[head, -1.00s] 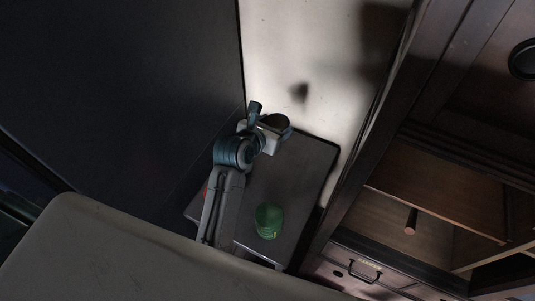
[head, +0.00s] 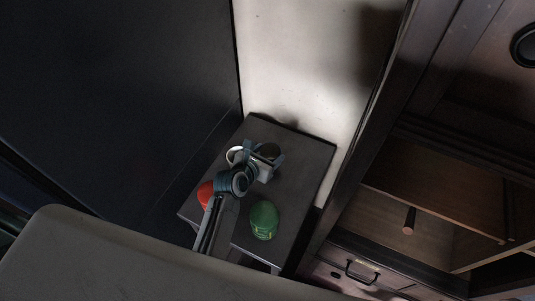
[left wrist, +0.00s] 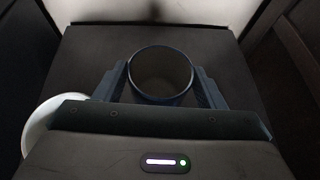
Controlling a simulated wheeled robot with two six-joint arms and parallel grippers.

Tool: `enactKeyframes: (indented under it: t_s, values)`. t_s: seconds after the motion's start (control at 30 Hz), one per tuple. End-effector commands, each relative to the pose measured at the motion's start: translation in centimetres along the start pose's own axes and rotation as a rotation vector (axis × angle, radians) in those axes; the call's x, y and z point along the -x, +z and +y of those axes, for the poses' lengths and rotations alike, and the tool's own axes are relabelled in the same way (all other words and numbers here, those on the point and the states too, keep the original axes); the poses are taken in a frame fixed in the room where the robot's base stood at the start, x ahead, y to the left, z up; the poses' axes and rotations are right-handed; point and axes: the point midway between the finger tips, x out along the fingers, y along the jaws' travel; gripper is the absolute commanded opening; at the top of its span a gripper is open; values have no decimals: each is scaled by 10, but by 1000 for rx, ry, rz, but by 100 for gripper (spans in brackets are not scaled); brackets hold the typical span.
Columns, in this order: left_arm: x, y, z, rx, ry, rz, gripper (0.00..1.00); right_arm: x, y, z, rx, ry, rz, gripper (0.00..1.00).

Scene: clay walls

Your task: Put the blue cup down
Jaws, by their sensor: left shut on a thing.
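The blue cup (left wrist: 160,98) is dark blue and round, seen from above with its open rim in the left wrist view. It stands between the two fingers of my left gripper (left wrist: 161,88), which is shut on it. In the head view my left gripper (head: 268,160) is over the far part of a small dark table (head: 302,160), and the cup (head: 270,151) is partly hidden by the gripper. I cannot tell whether the cup's base touches the tabletop. My right gripper is not in view.
A green object (head: 263,220) with yellow marks stands on the near part of the table. A red object (head: 205,194) is at its left edge. A white round thing (left wrist: 45,122) is close left of my gripper. A wooden cabinet (head: 430,190) stands at right.

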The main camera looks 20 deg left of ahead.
Motion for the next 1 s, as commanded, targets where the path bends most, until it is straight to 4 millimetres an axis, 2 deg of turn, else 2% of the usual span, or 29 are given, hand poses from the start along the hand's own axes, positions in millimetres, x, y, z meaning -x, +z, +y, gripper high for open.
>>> enactKeyframes:
  t_s: [0.23, 0.27, 0.3, 0.67, 0.77, 1.0]
  values:
    - [-1, -1, 0, 0, 0, -1, 38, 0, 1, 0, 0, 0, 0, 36]
    - [-1, -2, 0, 1, -1, 0, 66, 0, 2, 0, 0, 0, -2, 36]
    - [-1, -1, 0, 1, -1, 0, 73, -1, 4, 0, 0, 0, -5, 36]
    - [2, 1, 0, -1, 0, 0, 73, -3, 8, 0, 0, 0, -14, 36]
    - [16, 1, 0, -1, 0, 1, 73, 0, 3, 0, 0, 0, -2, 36]
    - [68, 1, 0, -1, -1, 1, 73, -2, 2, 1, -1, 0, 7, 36]
